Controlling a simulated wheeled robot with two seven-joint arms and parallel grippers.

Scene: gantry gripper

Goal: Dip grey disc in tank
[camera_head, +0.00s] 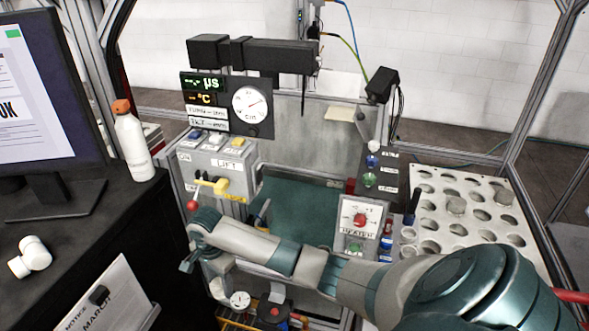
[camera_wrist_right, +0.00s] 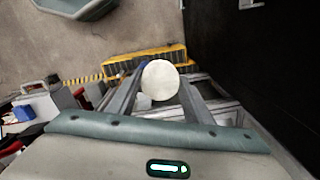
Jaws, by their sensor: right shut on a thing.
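My right gripper (camera_head: 187,262) is at the left end of my right arm, in front of the lift box and left of the tank. In the right wrist view my right gripper (camera_wrist_right: 158,88) has a pale, round grey disc (camera_wrist_right: 160,80) between its two fingers and is shut on it. In the head view the disc is hidden or too small to make out. The tank (camera_head: 300,205) holds dark green liquid, and my right arm crosses in front of it. My left gripper is not in view.
A lift box (camera_head: 217,165) with a red-knobbed lever (camera_head: 192,205) stands left of the tank. A heater box (camera_head: 358,220) stands at its right. A holed tray (camera_head: 480,200) with round pieces is further right. A desk (camera_head: 90,230) carries a monitor and bottle (camera_head: 133,145).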

